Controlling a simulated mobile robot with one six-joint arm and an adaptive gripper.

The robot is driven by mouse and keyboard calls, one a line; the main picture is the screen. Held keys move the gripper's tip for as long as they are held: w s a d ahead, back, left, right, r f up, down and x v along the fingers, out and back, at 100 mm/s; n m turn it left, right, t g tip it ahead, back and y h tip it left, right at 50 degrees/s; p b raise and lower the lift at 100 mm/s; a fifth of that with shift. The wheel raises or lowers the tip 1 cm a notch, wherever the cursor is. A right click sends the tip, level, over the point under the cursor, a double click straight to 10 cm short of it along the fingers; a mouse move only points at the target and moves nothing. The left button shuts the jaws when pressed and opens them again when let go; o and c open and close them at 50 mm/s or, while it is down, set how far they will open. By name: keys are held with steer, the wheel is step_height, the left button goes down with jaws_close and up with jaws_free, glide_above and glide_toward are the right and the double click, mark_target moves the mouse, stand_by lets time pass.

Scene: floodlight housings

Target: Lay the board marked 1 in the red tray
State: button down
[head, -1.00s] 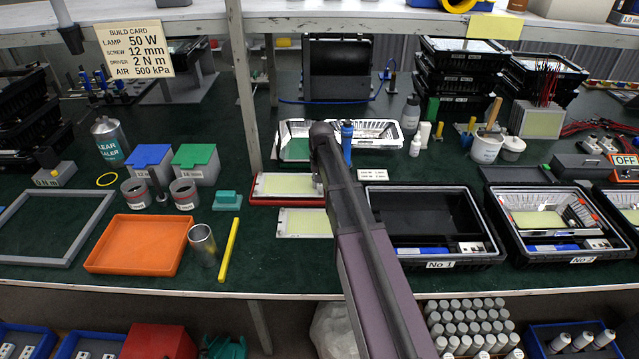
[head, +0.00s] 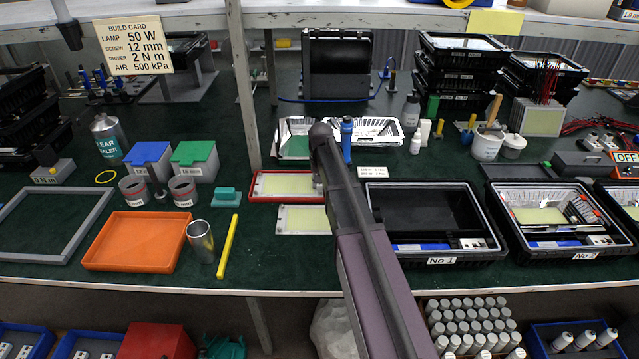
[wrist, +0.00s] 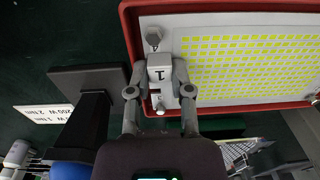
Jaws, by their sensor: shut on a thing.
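The board marked 1 (wrist: 245,65) is a white plate with a grid of yellow squares and a white block at one end bearing the mark. It lies flat within the rim of the red tray (wrist: 131,30); I cannot tell whether it rests fully on the floor of it. My gripper (wrist: 160,70) is shut on the white block. In the head view the board (head: 287,185) shows inside the red tray (head: 252,188), and my arm hides the gripper and the right end. A second similar board (head: 303,219) lies on the bench just in front.
A silver reflector (head: 378,128) stands behind the tray. A blue-topped tool (head: 347,140) stands close by. Black housing No 1 (head: 430,210) is right of my arm, housing No 2 (head: 555,215) beyond it. A yellow bar (head: 229,247) and orange tray (head: 135,240) lie left.

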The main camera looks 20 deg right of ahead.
steer(key=shift+s+a+f, duration=0.1)
steer(key=shift+s+f, duration=0.15)
steer(key=shift+s, duration=0.15)
steer(key=shift+w+f, duration=0.3)
steer(key=shift+f, duration=0.1)
steer(key=shift+r, duration=0.15)
steer(key=shift+w, duration=0.1)
steer(key=shift+c, duration=2.2)
jaws_free()
steer(key=shift+r, duration=0.15)
step_height(320, 180, up, 11)
steer(key=p, duration=1)
steer(key=shift+p, duration=0.35)
